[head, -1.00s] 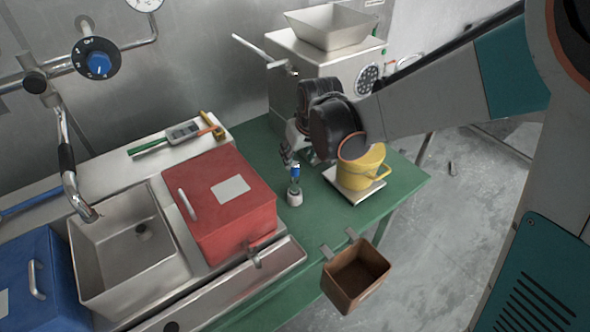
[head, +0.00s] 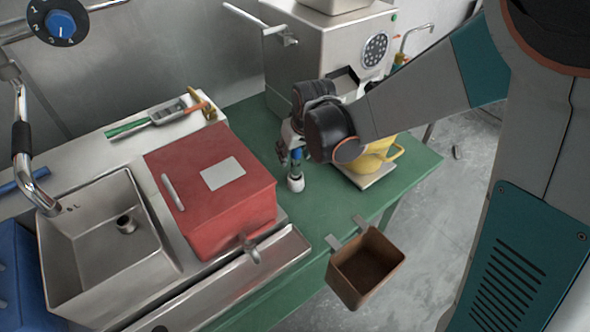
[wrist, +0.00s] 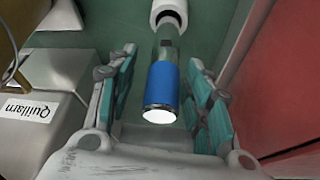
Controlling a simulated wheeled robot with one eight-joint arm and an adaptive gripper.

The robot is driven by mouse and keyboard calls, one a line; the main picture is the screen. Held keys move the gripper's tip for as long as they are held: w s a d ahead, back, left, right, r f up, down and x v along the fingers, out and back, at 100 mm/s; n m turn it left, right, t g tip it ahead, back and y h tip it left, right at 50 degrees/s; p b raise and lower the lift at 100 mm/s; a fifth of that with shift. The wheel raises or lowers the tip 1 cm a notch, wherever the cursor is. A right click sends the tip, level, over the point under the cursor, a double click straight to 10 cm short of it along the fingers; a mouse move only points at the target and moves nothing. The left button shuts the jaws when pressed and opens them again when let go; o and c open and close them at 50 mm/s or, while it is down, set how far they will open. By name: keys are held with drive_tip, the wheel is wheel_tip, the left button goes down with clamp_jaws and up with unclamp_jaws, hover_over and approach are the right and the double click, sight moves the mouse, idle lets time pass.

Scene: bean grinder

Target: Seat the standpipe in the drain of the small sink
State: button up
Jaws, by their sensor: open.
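The standpipe, a slim tube with a blue band (head: 296,156) and a pale top end, stands upright in a white round holder (head: 295,184) on the green table. In the wrist view the blue band (wrist: 161,88) lies between the two teal finger pads of my gripper (wrist: 162,92), with a gap on both sides. My gripper (head: 288,153) is open around the upper part of the standpipe and points down.
A red box (head: 205,215) stands between the sink and the standpipe. A yellow pitcher (head: 378,158) on a scale is close to the right of my gripper. A steel grinder (head: 325,55) is behind. A brown bin (head: 362,270) hangs on the table's front edge. A faucet (head: 22,150) overhangs the sink.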

drive_tip(key=shift+w+a+f, duration=0.15)
drive_tip(key=shift+w+f, duration=0.05)
drive_tip(key=shift+f, duration=0.5)
drive_tip(key=shift+r, duration=0.1)
clamp_jaws()
